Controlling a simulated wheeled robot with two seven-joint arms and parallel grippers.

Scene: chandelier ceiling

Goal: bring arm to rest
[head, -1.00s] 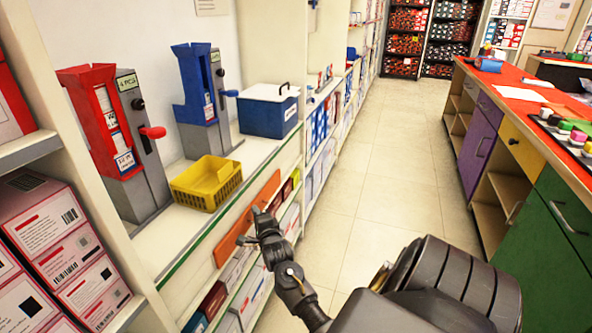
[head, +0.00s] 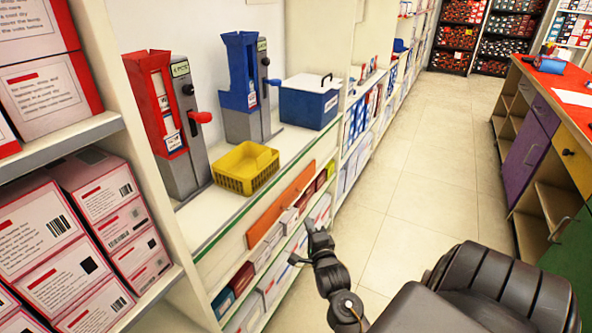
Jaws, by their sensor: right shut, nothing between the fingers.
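My right gripper (head: 309,241) is dark and sits low in front of the shelf unit, right of the orange panel on its front. Its fingers are shut and hold nothing. It appears apart from the shelf, over the aisle side. My right arm (head: 345,300) comes up from the bottom of the view. My left gripper is not in view.
A counter (head: 205,215) holds a red dispenser (head: 160,110), a blue dispenser (head: 240,75), a yellow basket (head: 246,168) and a blue box (head: 309,103). Boxed shelves (head: 65,150) stand at left. The tiled aisle (head: 430,190) is clear. Cabinets (head: 540,150) line the right.

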